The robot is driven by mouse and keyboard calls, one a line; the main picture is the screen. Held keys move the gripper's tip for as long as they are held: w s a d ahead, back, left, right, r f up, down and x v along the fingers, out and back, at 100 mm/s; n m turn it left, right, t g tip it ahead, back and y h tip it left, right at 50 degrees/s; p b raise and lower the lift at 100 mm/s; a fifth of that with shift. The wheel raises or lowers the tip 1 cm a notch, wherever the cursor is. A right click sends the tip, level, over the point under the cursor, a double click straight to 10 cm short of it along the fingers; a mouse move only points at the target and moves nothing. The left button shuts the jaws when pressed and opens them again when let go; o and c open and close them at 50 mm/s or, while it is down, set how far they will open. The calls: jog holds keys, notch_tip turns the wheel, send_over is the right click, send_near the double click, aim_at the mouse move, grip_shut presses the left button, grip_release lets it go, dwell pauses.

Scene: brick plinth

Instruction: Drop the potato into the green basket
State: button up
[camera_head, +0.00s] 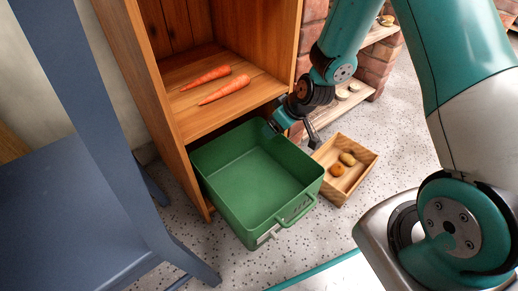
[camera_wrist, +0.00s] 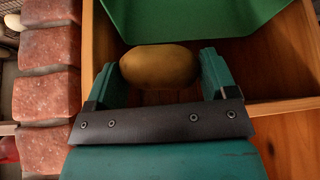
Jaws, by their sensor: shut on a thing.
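The potato (camera_wrist: 160,67), yellow-brown and oval, is held between the two teal fingers of my gripper (camera_wrist: 160,74) in the wrist view. In the head view my gripper (camera_head: 294,130) hangs by the far right corner of the green basket, near the cabinet's edge. I cannot make out the potato there. The green basket (camera_head: 222,205) is open-topped and looks empty, with a handle on its near right side. Part of the basket also shows at the top of the wrist view (camera_wrist: 205,18), beyond the potato.
A wooden cabinet (camera_head: 180,150) stands behind the basket, with two carrots (camera_head: 215,85) on its shelf. A small wooden crate (camera_head: 362,157) with several roundish items lies right of the basket. A blue chair (camera_head: 60,215) stands left. Brick shelving (camera_head: 378,70) is behind.

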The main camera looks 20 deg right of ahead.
jog(key=a+f+n+g+y+b, duration=0.1)
jog(key=a+f+n+b, duration=0.2)
jog(key=f+b, duration=0.2)
jog(key=s+a+f+n+g+y+b, duration=0.1)
jog(key=a+f+n+b, duration=0.1)
jog(key=f+n+b, duration=0.2)
jog(key=shift+a+f+g+y+b, duration=0.35)
jog(key=shift+f+b, duration=0.2)
jog(key=shift+b, duration=0.4)
jog(key=shift+s, duration=0.1)
jog(key=o, duration=0.9)
jog(key=shift+c, duration=0.2)
jog(key=shift+r, duration=0.15)
jog(key=p+v, duration=0.9)
jog(key=v, duration=0.8)
jog(key=shift+p, duration=0.35)
jog(key=shift+s+a+r, duration=0.1)
jog(key=shift+r, duration=0.05)
